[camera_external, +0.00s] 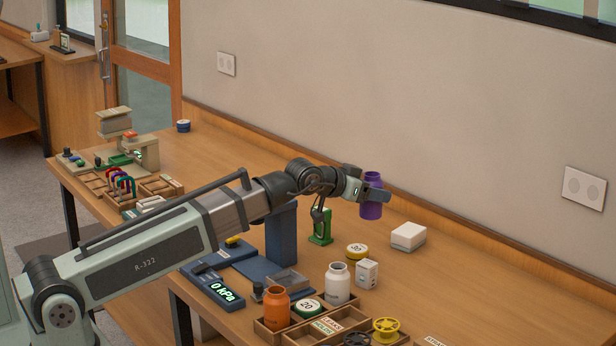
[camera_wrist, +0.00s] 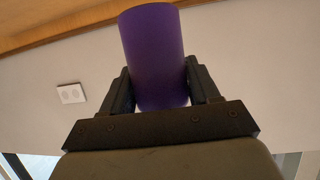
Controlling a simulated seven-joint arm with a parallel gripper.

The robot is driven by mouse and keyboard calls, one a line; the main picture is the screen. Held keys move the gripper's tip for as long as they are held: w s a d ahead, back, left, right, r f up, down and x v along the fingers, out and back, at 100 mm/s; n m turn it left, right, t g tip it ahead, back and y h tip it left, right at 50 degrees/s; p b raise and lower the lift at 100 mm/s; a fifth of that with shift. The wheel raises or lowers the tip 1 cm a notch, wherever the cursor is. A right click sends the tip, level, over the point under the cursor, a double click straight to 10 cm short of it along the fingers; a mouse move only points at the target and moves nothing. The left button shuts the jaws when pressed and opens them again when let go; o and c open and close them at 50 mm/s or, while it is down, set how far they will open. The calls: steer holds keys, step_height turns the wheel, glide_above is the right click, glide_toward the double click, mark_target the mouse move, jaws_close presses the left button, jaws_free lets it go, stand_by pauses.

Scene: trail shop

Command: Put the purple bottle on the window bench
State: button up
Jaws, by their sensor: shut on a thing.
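The purple bottle (camera_external: 371,210) is held in my gripper (camera_external: 376,194) above the back part of the long wooden workbench (camera_external: 400,285). It looks upright in the external view, with its neck at the top. In the wrist view the bottle (camera_wrist: 155,55) sits between the two black fingers of my gripper (camera_wrist: 158,92), which touch it on both sides. A wooden bench (camera_external: 75,62) stands at the far left, beside the glazed door; I cannot tell whether it is the window bench.
An orange bottle (camera_external: 277,308), a white bottle (camera_external: 337,284) and wooden trays (camera_external: 262,332) stand at the workbench's front. A white box (camera_external: 408,237) and a green stand (camera_external: 320,228) are near the bottle. The wall (camera_external: 400,90) rises behind. Bare wood lies at right.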

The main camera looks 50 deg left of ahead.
mark_target(370, 173)
steer(key=shift+w+a+r+n+y, duration=0.1)
steer(key=shift+a+r+n+y, duration=0.2)
steer(key=shift+r, duration=0.25)
steer(key=shift+w+a+r+n+y, duration=0.1)
steer(key=shift+a+r+n+y, duration=0.15)
steer(key=shift+r, duration=0.8)
step_height(370, 173, up, 4)
steer(key=shift+r, duration=0.25)
steer(key=s+a+n+g+y, duration=0.2)
steer(key=a+n+y, duration=0.2)
steer(key=a, duration=2.1)
steer(key=s+a+n+g+y, duration=0.1)
steer(key=a+n+y, duration=0.35)
steer(key=a, duration=2.05)
steer(key=s+a+n+g+y, duration=0.3)
steer(key=s+a+n+g, duration=0.1)
steer(key=s+a, duration=1.4)
steer(key=s+a+n+g+y, duration=0.2)
steer(key=s+a+n+g, duration=0.15)
steer(key=s+a, duration=1.4)
steer(key=shift+g, duration=0.25)
steer(key=shift+w+a+f, duration=0.6)
steer(key=shift+a+f, duration=0.05)
steer(key=shift+f, duration=2.7)
steer(key=shift+w+a+f, duration=0.55)
steer(key=shift+a+f, duration=0.05)
steer(key=shift+f, duration=2.7)
steer(key=shift+w+a+f, duration=0.6)
steer(key=shift+a+f, duration=0.05)
steer(key=shift+f, duration=2.7)
